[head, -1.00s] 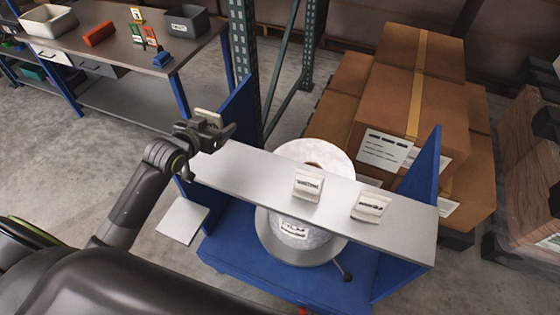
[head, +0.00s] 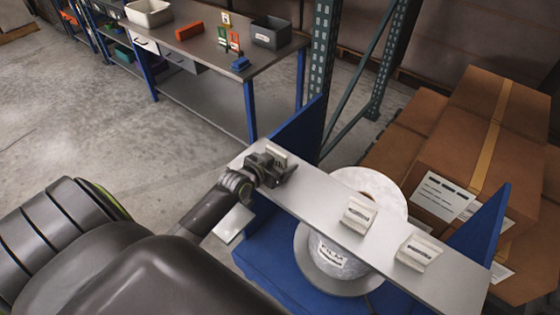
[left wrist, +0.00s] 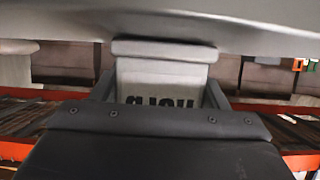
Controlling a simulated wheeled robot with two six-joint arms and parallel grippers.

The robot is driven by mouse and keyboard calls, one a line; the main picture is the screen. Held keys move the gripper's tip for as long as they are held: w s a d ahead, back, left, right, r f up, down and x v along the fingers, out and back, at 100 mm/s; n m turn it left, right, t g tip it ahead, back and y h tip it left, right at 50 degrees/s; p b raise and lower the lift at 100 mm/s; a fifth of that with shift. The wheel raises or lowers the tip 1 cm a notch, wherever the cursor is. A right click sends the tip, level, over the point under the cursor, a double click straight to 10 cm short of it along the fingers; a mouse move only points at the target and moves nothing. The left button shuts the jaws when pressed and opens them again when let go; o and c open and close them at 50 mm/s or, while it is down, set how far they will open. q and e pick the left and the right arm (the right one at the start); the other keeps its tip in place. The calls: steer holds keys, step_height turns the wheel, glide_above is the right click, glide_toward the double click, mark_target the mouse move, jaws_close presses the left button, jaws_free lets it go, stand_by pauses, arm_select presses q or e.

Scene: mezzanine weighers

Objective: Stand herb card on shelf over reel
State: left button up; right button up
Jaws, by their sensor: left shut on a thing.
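My left gripper (head: 272,172) is shut on the herb card (head: 277,152) at the left end of the grey shelf (head: 318,194). The card is a small pale piece, mostly hidden by the jaws in the head view. In the left wrist view the card (left wrist: 165,72) sits between the fingers, its dark lettering upside down and partly covered. I cannot tell whether it touches the shelf. The white reel (head: 368,188), labelled FILM, stands below the shelf's middle. My right gripper is not in view.
Two pale cards in holders, one mid-shelf (head: 358,215) and one farther right (head: 418,252), stand on the shelf. Blue side panels (head: 298,133) flank it. Cardboard boxes (head: 470,150) are stacked behind right. A workbench (head: 205,50) with bins stands at back left.

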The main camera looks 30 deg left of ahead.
arm_select(q)
steer(key=o, duration=0.5)
steer(key=shift+f, duration=0.15)
steer(key=o, duration=0.5)
steer(key=shift+c, duration=0.2)
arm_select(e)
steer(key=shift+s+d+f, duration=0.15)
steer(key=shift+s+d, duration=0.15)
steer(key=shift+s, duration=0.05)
arm_select(q)
steer(key=shift+r, duration=0.2)
steer(key=v, duration=1.2)
steer(key=shift+b, duration=0.35)
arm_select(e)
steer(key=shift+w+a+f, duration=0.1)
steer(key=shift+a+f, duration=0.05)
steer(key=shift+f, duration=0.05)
